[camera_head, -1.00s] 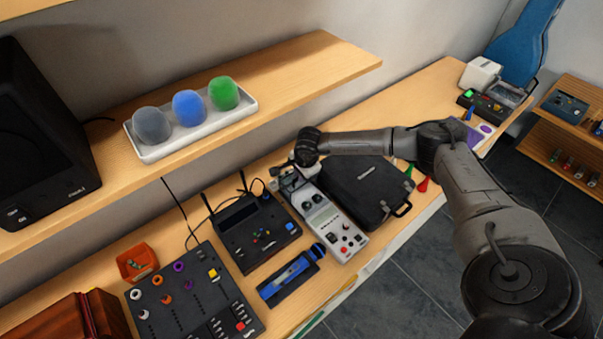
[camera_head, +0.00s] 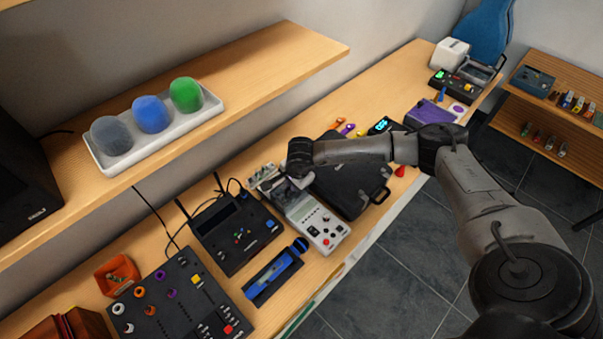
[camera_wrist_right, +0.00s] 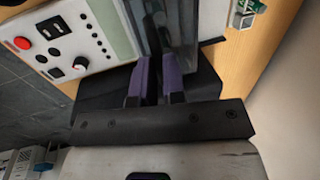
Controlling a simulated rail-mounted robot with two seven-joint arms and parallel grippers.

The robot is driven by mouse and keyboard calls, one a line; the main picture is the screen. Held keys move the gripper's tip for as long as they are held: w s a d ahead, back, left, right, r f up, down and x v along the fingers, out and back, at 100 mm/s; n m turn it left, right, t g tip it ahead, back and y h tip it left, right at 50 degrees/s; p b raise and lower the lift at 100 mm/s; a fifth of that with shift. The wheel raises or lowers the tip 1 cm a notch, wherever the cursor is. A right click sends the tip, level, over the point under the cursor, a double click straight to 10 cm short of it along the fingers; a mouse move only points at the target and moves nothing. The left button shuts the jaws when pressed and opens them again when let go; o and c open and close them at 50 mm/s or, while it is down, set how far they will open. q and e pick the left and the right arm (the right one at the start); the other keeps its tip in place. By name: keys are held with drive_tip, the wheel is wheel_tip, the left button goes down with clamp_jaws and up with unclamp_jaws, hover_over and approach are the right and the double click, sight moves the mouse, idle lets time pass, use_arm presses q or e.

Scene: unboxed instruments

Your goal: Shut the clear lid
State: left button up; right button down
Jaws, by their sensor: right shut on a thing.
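The white instrument (camera_head: 323,228) lies on the long wooden bench, with knobs and buttons on its front panel. The clear lid (camera_head: 285,197) is at its back part, partly hidden by my right wrist. In the right wrist view the lid shows as a grey see-through sheet (camera_wrist_right: 198,25) beside the instrument's white panel (camera_wrist_right: 75,40). My right gripper (camera_wrist_right: 155,68) has its purple-padded fingers closed on the lid's edge. In the head view my right gripper (camera_head: 300,172) is mostly hidden under the wrist. The lid's exact angle is hard to tell. My left gripper is not in view.
A black case (camera_head: 350,190) lies close to the instrument's right. A black device with antennas (camera_head: 235,235) and a blue tool in a tray (camera_head: 273,275) are to its left. A shelf with a tray of coloured balls (camera_head: 150,135) overhangs behind.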

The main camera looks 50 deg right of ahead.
drive_tip(key=shift+r, duration=0.1)
drive_tip(key=shift+a, duration=0.1)
drive_tip(key=c, duration=1.6)
unclamp_jaws()
drive_tip(key=o, duration=0.3)
drive_tip(key=shift+s, duration=0.2)
drive_tip(key=shift+o, duration=0.6)
